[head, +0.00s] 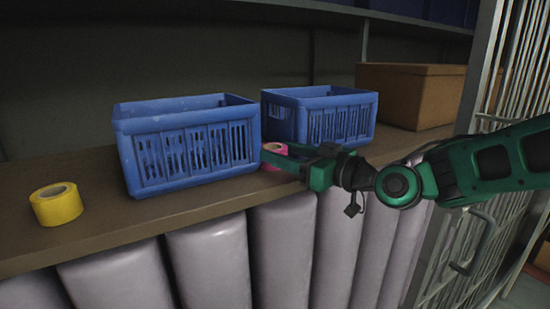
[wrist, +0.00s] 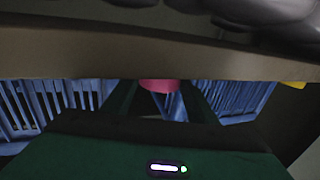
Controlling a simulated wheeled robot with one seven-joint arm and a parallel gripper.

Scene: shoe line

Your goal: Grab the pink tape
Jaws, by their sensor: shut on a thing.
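The pink tape (head: 273,154) is at the shelf's front part, before the gap between the two blue crates, in the head view. My gripper (head: 276,160) reaches in from the right and is shut on the tape, with its green fingers covering part of it. In the wrist view the pink tape (wrist: 160,86) shows between the two fingers (wrist: 160,92), partly hidden. I cannot tell whether the tape still touches the shelf.
A blue crate (head: 190,126) stands left of the tape and another blue crate (head: 335,92) behind it to the right. A yellow tape roll (head: 57,204) lies at the shelf's left. A brown box (head: 412,70) stands at the back right, near a metal grille (head: 520,60).

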